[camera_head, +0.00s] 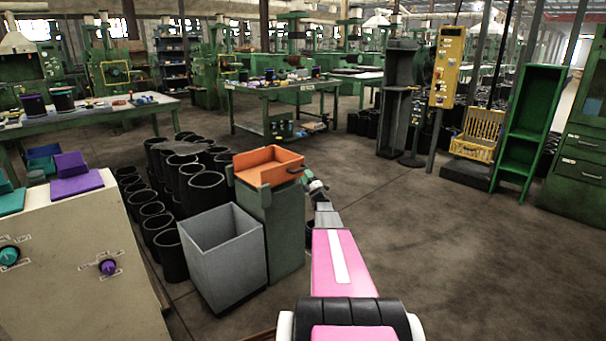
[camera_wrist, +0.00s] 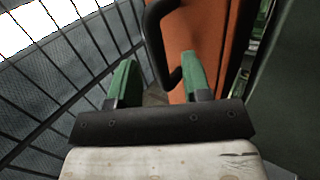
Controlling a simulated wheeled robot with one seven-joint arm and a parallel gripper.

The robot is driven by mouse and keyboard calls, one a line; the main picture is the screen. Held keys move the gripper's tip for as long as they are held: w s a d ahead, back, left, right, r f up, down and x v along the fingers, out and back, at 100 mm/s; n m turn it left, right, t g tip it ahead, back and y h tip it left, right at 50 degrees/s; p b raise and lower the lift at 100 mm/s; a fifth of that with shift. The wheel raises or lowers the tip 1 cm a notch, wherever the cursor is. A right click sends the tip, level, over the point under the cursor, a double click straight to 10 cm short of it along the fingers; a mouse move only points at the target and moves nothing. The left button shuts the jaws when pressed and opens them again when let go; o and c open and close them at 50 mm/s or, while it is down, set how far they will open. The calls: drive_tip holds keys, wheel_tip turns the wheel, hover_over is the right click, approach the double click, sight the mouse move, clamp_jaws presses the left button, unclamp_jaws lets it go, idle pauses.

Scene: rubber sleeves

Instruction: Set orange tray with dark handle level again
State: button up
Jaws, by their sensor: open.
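The orange tray (camera_head: 268,165) sits on top of a narrow green cabinet (camera_head: 285,235) in the head view. It looks somewhat tilted, but its exact slope is hard to judge. Its dark handle (camera_head: 296,171) is on the right side, facing my gripper (camera_head: 313,184). In the wrist view the handle (camera_wrist: 154,40) is a black loop on the orange tray wall (camera_wrist: 207,45). My gripper (camera_wrist: 157,64) has its two green fingers apart and empty. The handle's loop shows between the fingertips, closer to the right one; whether it touches is not clear.
A grey open bin (camera_head: 222,250) stands against the cabinet's left. Several black rubber sleeves (camera_head: 205,190) stand behind and left of it. A beige control console (camera_head: 75,250) is at the left front. The floor right of my arm is clear.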

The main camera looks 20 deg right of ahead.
drive_tip(key=v, duration=0.7)
drive_tip(key=shift+w, duration=0.1)
drive_tip(key=s+a+f+n+g+y, duration=0.1)
drive_tip(key=s+a+n+g+y, duration=0.25)
drive_tip(key=a+n, duration=0.45)
drive_tip(key=s+a+n+g+y, duration=0.2)
drive_tip(key=a+n+g, duration=0.4)
drive_tip(key=a, duration=0.5)
drive_tip(key=s+a+f+n+g+y, duration=0.1)
drive_tip(key=s+a+n+g+y, duration=0.2)
drive_tip(key=a+n, duration=0.55)
drive_tip(key=s+a+f+n+g+h, duration=0.35)
drive_tip(key=s+a+n+g, duration=0.35)
drive_tip(key=s+a+n, duration=0.4)
drive_tip(key=s+a+n+g+h, duration=0.1)
drive_tip(key=s+n+g+h, duration=0.3)
drive_tip(key=s+n+h, duration=0.5)
drive_tip(key=s+n, duration=0.8)
drive_tip(key=n, duration=0.2)
drive_tip(key=shift+s+f+g+h, duration=0.3)
drive_tip(key=shift+s+g, duration=0.05)
